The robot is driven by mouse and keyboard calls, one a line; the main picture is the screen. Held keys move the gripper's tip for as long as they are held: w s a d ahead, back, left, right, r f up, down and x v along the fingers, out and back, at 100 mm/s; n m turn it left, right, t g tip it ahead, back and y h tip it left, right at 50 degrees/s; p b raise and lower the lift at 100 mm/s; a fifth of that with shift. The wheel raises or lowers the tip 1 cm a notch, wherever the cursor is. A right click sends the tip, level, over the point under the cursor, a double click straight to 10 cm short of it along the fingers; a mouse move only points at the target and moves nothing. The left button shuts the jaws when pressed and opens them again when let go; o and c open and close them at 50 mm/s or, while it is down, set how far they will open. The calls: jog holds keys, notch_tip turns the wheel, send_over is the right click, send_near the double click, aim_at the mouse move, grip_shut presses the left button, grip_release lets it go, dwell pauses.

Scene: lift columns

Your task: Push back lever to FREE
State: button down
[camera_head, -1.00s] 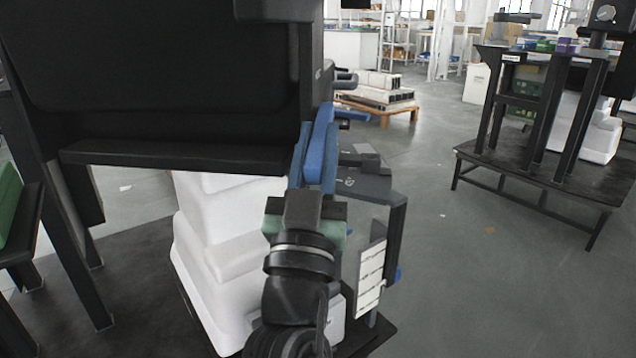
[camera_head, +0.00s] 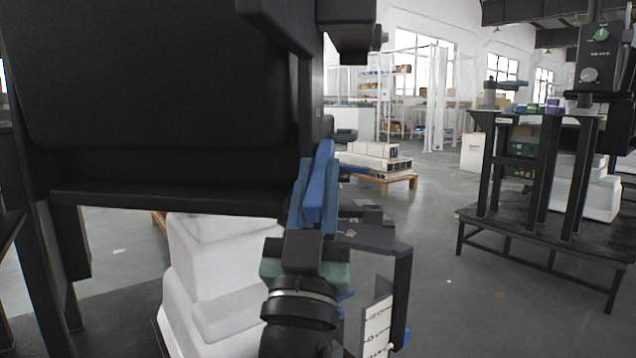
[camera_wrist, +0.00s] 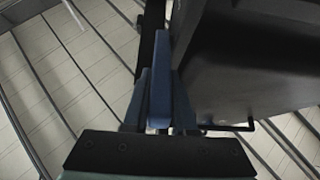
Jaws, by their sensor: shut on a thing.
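A blue lever (camera_head: 321,180) stands upright at the right edge of a large black machine housing. My gripper (camera_head: 312,205) is shut on the lever, with a blue finger on either side of it. In the wrist view the lever (camera_wrist: 160,85) rises between the two fingers of my gripper (camera_wrist: 155,105). Below and to the right of it is a dark grey bracket (camera_head: 372,236) with small white markings that I cannot read. No FREE label is legible.
The black housing (camera_head: 160,100) fills the upper left. White stacked blocks (camera_head: 215,275) stand below it. A black stand (camera_head: 535,185) with a control box (camera_head: 600,62) is at the right. A low pallet with boxes (camera_head: 375,162) is behind. Grey floor between them is open.

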jog(key=shift+f, duration=0.1)
jog(key=c, duration=0.7)
grip_release()
jog(key=shift+b+v, duration=2.05)
jog(key=shift+v, duration=4.4)
